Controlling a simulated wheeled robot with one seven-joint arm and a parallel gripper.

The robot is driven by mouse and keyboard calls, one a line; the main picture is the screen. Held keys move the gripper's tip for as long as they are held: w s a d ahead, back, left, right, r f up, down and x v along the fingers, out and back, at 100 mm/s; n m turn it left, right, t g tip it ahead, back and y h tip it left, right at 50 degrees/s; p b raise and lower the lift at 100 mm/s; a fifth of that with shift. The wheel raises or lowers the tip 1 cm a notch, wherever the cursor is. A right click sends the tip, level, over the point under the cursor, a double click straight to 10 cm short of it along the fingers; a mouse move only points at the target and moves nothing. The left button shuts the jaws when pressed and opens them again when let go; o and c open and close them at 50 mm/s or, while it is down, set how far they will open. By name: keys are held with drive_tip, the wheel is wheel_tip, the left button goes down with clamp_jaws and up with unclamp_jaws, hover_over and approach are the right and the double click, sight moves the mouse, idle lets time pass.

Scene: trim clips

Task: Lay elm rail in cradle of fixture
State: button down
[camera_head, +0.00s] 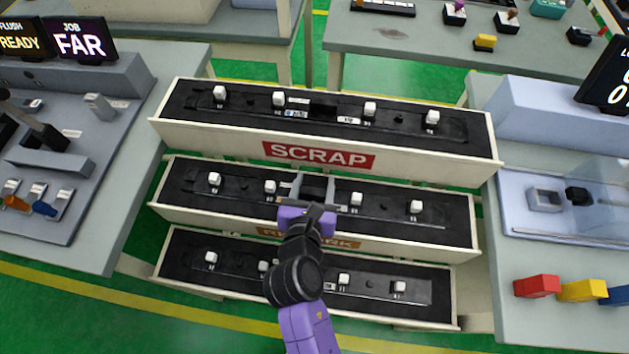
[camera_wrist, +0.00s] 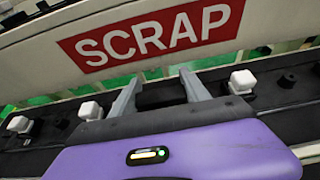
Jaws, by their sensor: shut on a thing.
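My gripper (camera_head: 313,190) is over the middle rack shelf. In the wrist view (camera_wrist: 160,90) its two grey fingers are on either side of a dark block, and it is shut on it. The block appears to be the middle of a dark rail (camera_head: 390,216) with white clips, which lies along that shelf; my gripper hides part of it. Similar rails lie on the top shelf (camera_head: 400,120) and bottom shelf (camera_head: 380,290). I cannot read which is elm. A grey fixture plate (camera_head: 75,205) with clamps and coloured levers is on the left bench; I cannot make out its cradle clearly.
The top shelf's front has a red SCRAP sign (camera_head: 319,155); this front rises close beyond my gripper. The left bench carries READY and FAR displays (camera_head: 80,40). The right bench (camera_head: 540,325) holds a clear-covered station and red, yellow and blue blocks. Green floor surrounds the rack.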

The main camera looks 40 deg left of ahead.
drive_tip(key=c, duration=0.5)
unclamp_jaws()
drive_tip(key=shift+r, duration=0.15)
drive_tip(key=v, duration=1.2)
